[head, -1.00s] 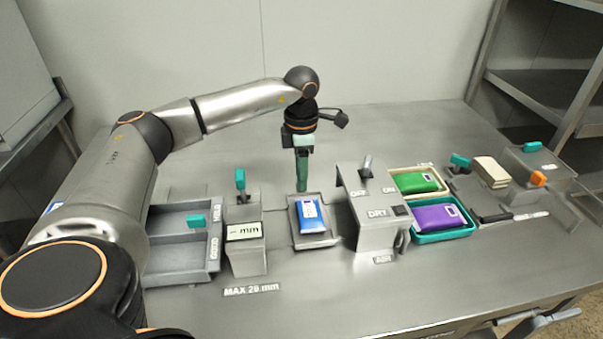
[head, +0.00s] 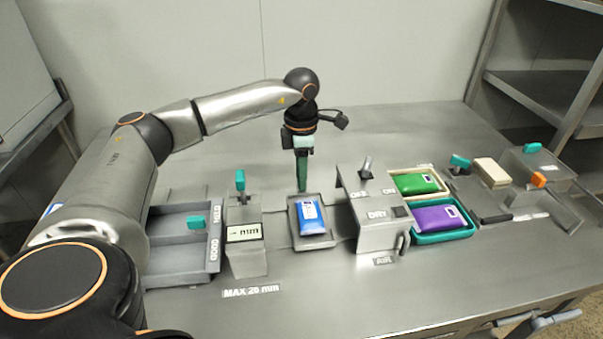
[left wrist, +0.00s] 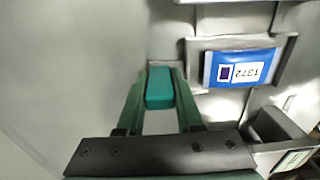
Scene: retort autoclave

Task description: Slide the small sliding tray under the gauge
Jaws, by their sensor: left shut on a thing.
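The small sliding tray (head: 325,243) is a shallow grey tray holding a blue pouch (head: 310,218) with a white label. The tray also shows in the left wrist view (left wrist: 194,75). The gauge (head: 247,255) stands to the left of the tray, apart from it, with a "-- mm" display and a teal-handled lever on top. My left gripper (head: 302,188) points down at the tray's back edge. In the left wrist view its fingers (left wrist: 160,88) are shut on a teal block, seemingly the tray's handle; the join is not clear. My right gripper is not in view.
Grey bins (head: 180,268) stand left of the gauge. The dryer housing (head: 378,235), with a switch on top, stands close to the tray's right. Further right are a cream tray with a green pouch and a teal tray (head: 445,237) with a purple pouch. The table front is clear.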

